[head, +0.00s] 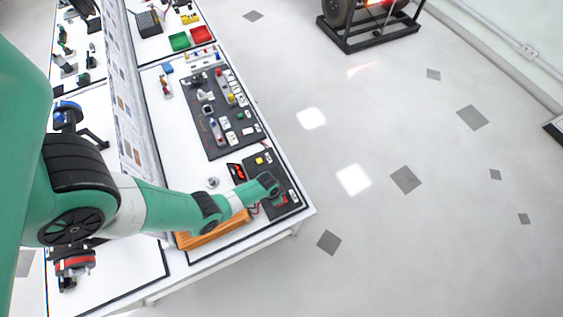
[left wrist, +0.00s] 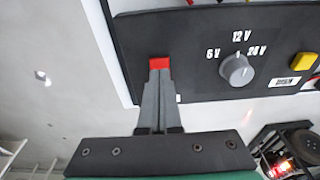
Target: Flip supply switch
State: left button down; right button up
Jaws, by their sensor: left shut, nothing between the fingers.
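The supply panel is a black box (left wrist: 205,45) in the left wrist view, with a grey knob (left wrist: 236,70) marked 6 V, 12 V and 24 V. A red switch (left wrist: 159,63) sits on the panel, left of the knob. My left gripper (left wrist: 158,76) is shut and empty, its fingertips right at the red switch; I cannot tell whether they touch it. In the head view the black panel (head: 285,180) lies at the table's near right corner, partly hidden by my left gripper (head: 277,199). My right gripper is in neither view.
A yellow button (left wrist: 303,64) is right of the knob. In the head view an orange block (head: 212,234) lies beneath my left arm. A dark board (head: 219,147) with several components, and green (head: 179,41) and red (head: 201,35) bins, stand farther back.

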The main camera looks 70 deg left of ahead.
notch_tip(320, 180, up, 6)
jog(key=p, duration=0.5)
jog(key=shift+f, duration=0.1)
